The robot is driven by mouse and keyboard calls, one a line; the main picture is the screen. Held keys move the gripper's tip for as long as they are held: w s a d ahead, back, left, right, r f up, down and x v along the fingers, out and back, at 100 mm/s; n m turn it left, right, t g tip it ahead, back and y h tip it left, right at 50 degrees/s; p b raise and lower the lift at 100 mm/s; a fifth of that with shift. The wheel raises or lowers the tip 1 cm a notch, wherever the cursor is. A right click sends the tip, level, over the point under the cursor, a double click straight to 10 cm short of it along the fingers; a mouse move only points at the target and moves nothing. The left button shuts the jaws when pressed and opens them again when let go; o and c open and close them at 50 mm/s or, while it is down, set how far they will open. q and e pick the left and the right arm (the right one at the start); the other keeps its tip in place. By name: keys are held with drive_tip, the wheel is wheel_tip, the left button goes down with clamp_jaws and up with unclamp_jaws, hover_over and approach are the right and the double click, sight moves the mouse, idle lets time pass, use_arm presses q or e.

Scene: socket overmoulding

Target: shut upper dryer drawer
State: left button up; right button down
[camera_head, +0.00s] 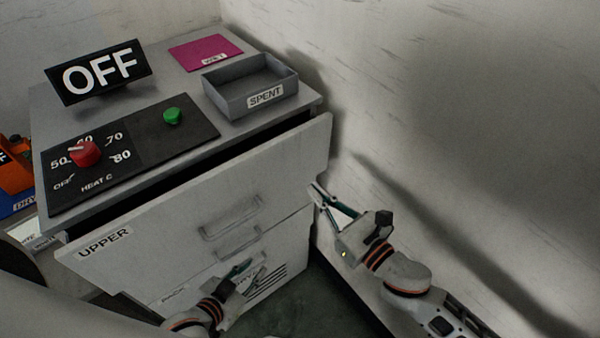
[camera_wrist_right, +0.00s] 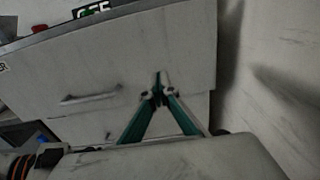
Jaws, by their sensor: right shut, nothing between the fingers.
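The upper dryer drawer (camera_head: 190,220) has a pale front labelled UPPER and a bar handle (camera_head: 233,215). It stands partly open, with a dark gap between its front and the cabinet top. The drawer front also shows in the right wrist view (camera_wrist_right: 100,65), with its handle (camera_wrist_right: 90,97). My right gripper (camera_head: 318,190) is shut and empty by the right end of the drawer front. In the wrist view its fingertips (camera_wrist_right: 158,78) overlap the front; contact cannot be told. My left gripper (camera_head: 250,268) is low, in front of the lower drawer; its finger opening is unclear.
The cabinet top carries a grey SPENT tray (camera_head: 225,99), a magenta plate (camera_head: 203,52), an OFF sign (camera_head: 98,73) and a panel with a red knob (camera_head: 84,153) and green button (camera_head: 172,116). A pale wall (camera_head: 450,130) stands close on the right.

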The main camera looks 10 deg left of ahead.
sight(293, 166)
drive_tip(key=x, duration=0.6)
drive_tip(key=shift+w+a, duration=0.25)
drive_tip(key=x, duration=0.5)
drive_tip(key=shift+r, duration=0.1)
drive_tip(key=shift+d, duration=0.15)
